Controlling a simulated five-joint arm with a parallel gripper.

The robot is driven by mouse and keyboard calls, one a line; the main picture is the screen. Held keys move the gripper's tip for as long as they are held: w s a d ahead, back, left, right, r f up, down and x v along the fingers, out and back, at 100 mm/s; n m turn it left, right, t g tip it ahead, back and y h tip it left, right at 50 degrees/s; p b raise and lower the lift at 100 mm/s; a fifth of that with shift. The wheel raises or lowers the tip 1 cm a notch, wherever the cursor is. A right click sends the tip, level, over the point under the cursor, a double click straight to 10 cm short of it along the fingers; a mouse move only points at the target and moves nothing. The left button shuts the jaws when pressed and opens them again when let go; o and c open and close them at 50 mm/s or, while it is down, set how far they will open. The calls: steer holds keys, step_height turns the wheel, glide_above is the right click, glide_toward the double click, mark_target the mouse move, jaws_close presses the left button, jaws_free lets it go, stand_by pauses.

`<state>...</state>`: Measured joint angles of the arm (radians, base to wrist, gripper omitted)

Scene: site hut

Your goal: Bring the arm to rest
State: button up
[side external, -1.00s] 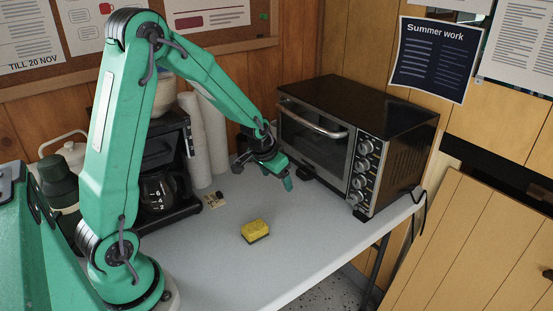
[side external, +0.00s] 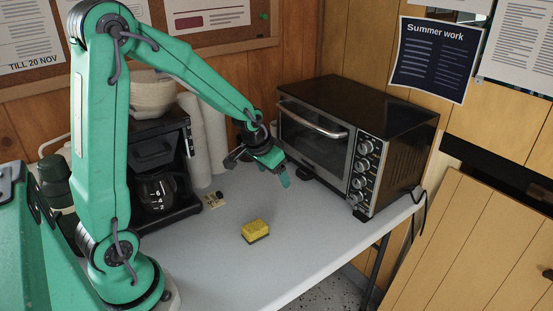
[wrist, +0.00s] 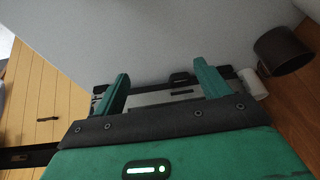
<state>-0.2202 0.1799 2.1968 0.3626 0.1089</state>
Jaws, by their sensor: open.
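My gripper (side external: 262,168) is open and empty. In the side external view it hangs above the back of the table, in front of the toaster oven (side external: 318,148) and to its left. Its two green fingers stand apart in the wrist view (wrist: 160,88), with nothing between them in its grasp. The table (side external: 215,265) is pale grey. My arm is bent at the elbow and reaches over the table.
A yellow sponge (side external: 255,231) lies alone mid-table. A black coffee maker (side external: 150,155) stands at the left, with white rolls (side external: 213,135) beside it. The table's front is clear.

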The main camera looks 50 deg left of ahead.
steer(key=s+d+r, duration=0.4)
steer(key=s+r, duration=0.3)
steer(key=s, duration=0.2)
steer(key=s+d+r+m+t+h, duration=0.1)
steer(key=s+d+r, duration=0.4)
steer(key=s, duration=0.5)
steer(key=shift+d+r, duration=0.15)
steer(key=shift+r, duration=0.85)
